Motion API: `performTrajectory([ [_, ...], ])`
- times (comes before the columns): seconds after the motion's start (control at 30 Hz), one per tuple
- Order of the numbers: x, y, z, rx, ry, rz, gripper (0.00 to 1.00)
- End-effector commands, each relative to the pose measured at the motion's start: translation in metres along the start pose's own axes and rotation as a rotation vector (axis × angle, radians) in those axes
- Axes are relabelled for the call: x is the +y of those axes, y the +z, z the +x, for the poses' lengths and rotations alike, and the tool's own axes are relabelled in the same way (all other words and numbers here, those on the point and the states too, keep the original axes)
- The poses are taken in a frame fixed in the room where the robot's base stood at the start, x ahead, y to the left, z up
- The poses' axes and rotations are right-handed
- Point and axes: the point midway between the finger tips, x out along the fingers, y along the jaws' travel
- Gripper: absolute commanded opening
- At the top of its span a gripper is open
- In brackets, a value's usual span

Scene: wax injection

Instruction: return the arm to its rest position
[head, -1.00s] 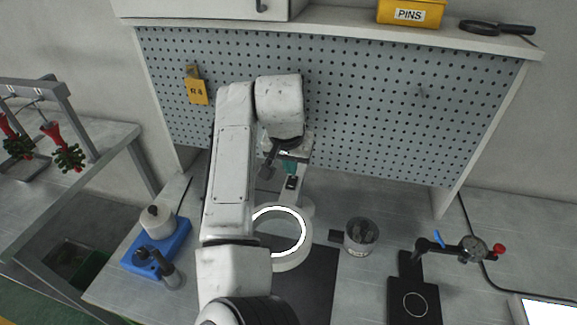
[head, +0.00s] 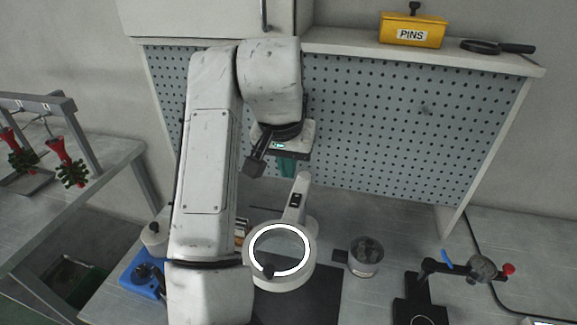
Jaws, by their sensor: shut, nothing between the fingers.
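My white arm (head: 208,165) rises from the bottom of the head view, bends at the top and turns down at the wrist. My gripper (head: 287,170) hangs from the wrist, pointing down in front of the pegboard's lower part. Its teal fingers are together with nothing between them. In the picture it is above the ring-lamp magnifier (head: 311,262) and apart from it. My arm hides part of the pegboard and of the bench's left side.
The pegboard (head: 400,125) stands behind the bench. A shelf above holds a yellow PINS box (head: 412,30) and a magnifying glass (head: 497,47). A metal cup (head: 366,258), a black clamp stand (head: 425,290) and a blue-based device (head: 145,275) stand on the bench. Wax trees (head: 70,170) hang at left.

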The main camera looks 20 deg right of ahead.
Motion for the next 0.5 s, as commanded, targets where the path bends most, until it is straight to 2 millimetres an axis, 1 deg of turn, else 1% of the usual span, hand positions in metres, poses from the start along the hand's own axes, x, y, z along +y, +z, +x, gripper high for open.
performTrajectory([
  [0.23,0.000,0.000,0.001,0.000,0.000,0.000,0.00],
  [0.33,0.005,-0.001,0.006,0.008,0.008,-0.001,0.00],
  [0.43,0.022,-0.004,0.023,0.032,0.029,-0.006,0.00],
  [0.5,0.041,-0.007,0.040,0.058,0.052,-0.016,0.00],
])
